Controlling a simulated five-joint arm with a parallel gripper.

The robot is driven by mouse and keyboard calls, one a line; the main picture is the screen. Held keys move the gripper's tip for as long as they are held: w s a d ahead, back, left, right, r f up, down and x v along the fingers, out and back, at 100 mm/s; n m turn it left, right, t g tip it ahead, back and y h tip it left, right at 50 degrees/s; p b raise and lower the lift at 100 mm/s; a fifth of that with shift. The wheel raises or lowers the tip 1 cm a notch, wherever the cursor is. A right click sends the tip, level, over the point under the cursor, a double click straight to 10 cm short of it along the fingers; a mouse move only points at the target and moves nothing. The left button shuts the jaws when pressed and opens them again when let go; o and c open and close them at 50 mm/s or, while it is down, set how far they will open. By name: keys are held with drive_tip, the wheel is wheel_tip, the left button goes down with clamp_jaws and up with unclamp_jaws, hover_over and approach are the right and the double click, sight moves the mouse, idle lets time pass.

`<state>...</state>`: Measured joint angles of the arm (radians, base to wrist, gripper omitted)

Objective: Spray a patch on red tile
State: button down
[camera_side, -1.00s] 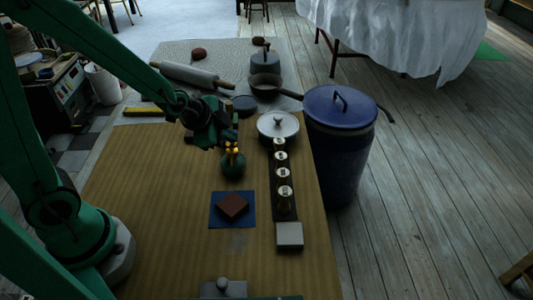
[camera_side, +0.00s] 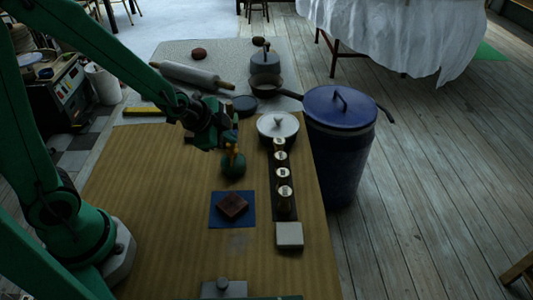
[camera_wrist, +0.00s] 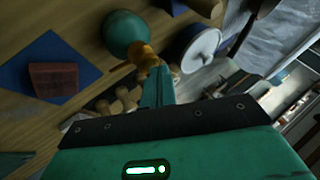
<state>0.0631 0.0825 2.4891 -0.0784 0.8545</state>
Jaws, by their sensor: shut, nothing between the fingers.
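The tile (camera_wrist: 53,80) and mat (camera_wrist: 45,48) also show at the left of the wrist view. A round teal bottle (camera_side: 233,166) with an orange top stands behind the tile; it shows as a teal ball (camera_wrist: 122,32) in the wrist view. My gripper (camera_side: 229,141) is shut and empty, at the bottle's orange top (camera_wrist: 143,55). Whether they touch is unclear.
Several pale-topped jars (camera_side: 283,173) stand in a row on a dark strip to the right. A lidded white pot (camera_side: 278,127) stands behind them, and a blue bin (camera_side: 340,150) beyond the table edge. The table left of the mat is clear.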

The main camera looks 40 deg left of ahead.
sight(229, 145)
drive_tip(key=shift+r, duration=0.6)
drive_tip(key=shift+r, duration=0.15)
drive_tip(key=shift+r, duration=2.9)
drive_tip(key=shift+r, duration=0.1)
idle(0.7)
wheel_tip(229, 145, up, 2)
drive_tip(key=shift+r, duration=0.25)
drive_tip(key=shift+f, duration=4.4)
